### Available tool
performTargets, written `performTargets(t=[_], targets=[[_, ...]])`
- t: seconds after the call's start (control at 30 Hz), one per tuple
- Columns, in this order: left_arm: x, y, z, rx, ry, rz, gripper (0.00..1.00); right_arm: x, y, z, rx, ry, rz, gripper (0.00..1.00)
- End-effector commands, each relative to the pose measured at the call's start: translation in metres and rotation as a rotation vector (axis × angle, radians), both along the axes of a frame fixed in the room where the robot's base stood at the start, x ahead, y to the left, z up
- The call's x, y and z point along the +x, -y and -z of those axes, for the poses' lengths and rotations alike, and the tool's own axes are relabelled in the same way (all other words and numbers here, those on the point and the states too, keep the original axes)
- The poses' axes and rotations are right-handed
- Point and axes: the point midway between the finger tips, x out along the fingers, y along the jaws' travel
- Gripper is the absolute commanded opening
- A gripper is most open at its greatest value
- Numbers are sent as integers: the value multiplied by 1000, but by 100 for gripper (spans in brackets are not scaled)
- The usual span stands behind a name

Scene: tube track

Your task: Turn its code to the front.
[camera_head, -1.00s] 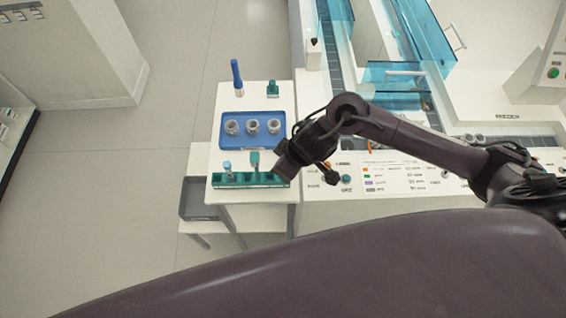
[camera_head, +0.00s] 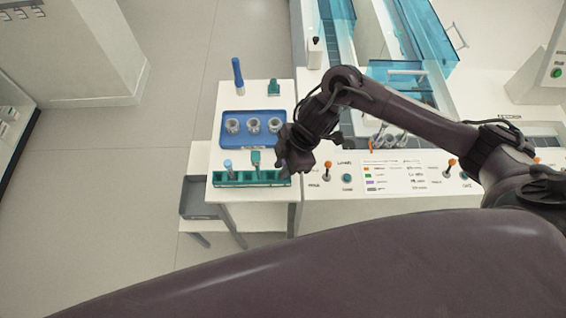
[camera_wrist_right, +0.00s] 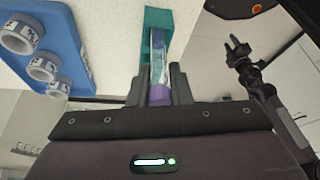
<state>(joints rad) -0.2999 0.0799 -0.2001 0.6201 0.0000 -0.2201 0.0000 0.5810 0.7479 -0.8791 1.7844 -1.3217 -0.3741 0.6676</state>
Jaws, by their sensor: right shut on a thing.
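My right gripper (camera_head: 287,172) is at the right end of the green rack (camera_head: 235,180) on the small white table. In the right wrist view it (camera_wrist_right: 158,88) is shut on a tube (camera_wrist_right: 157,62) with a purple cap, a bluish body and a pale strip like a label. The rack's end (camera_wrist_right: 158,18) shows just past the tube. I cannot tell whether the tube is still in its slot, and no code is readable. My left gripper (camera_wrist_right: 238,50) shows in the right wrist view, empty, its fingers apart.
A blue tray (camera_head: 232,145) with three grey ring-like holders (camera_head: 253,126) lies behind the rack. A blue-capped tube (camera_head: 228,164) and a green piece (camera_head: 255,158) stand at the rack. A dark blue upright (camera_head: 237,75) stands farther back. The control panel (camera_head: 400,178) lies right.

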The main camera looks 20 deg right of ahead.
Motion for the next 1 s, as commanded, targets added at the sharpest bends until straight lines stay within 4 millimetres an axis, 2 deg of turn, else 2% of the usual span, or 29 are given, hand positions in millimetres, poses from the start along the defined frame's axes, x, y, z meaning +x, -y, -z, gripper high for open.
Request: performTargets(t=[0.2,0.23,0.4,1.0], targets=[[0,0,-1,0,0,0,36,0,0,1,0,1,0,5],[0,0,-1,0,0,0,36,0,0,1,0,1,0,22],[0,0,-1,0,0,0,36,0,0,1,0,1,1,43],[0,0,-1,0,0,0,36,0,1,-1,0,1,2,43]])
